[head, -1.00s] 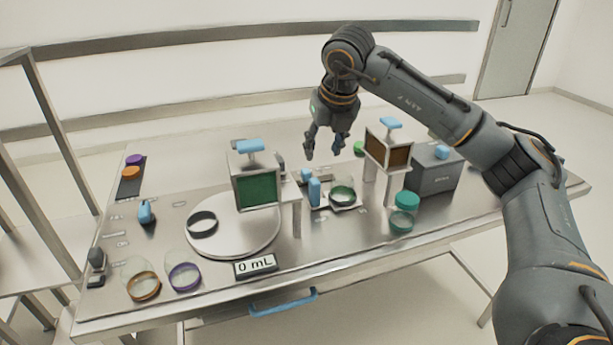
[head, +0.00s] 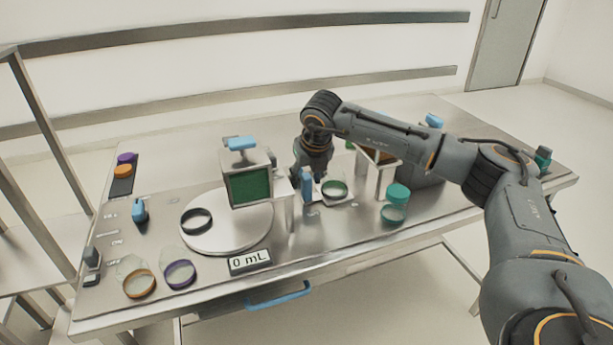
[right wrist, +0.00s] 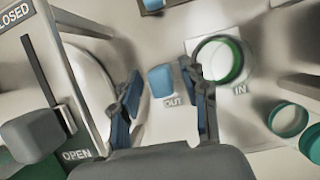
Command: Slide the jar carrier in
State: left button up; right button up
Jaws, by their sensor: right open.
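The jar carrier (head: 343,200) is a small light plate on the table, right of the dispenser with the green window. A clear jar with a green band (head: 334,188) stands on it; the jar also shows in the right wrist view (right wrist: 222,60). A blue upright handle (head: 307,184) is at the carrier's left end. My right gripper (right wrist: 163,76) is open and low over the table, with the blue handle (right wrist: 162,82) between its blue-padded fingers, apart from both. In the head view the handle and the wrist partly hide the fingers. My left gripper is not in view.
A round white turntable (head: 222,238) with a dark ring stands to the left. "OUT" (right wrist: 173,102) is marked by the handle and "IN" (right wrist: 240,89) by the jar. A teal-lidded jar (head: 396,203) stands to the right. A slider panel (right wrist: 50,90) is close by the left finger.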

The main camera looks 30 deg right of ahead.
aim_at(335, 170)
jog(key=shift+c, duration=0.2)
grip_shut()
jog(key=d, duration=0.2)
jog(key=s+d+b, duration=0.1)
jog(key=d, duration=0.4)
jog(key=shift+s+d, duration=0.3)
jog(key=shift+s, duration=0.1)
jog(key=shift+o, duration=0.2)
grip_release()
jog(key=shift+a, duration=0.1)
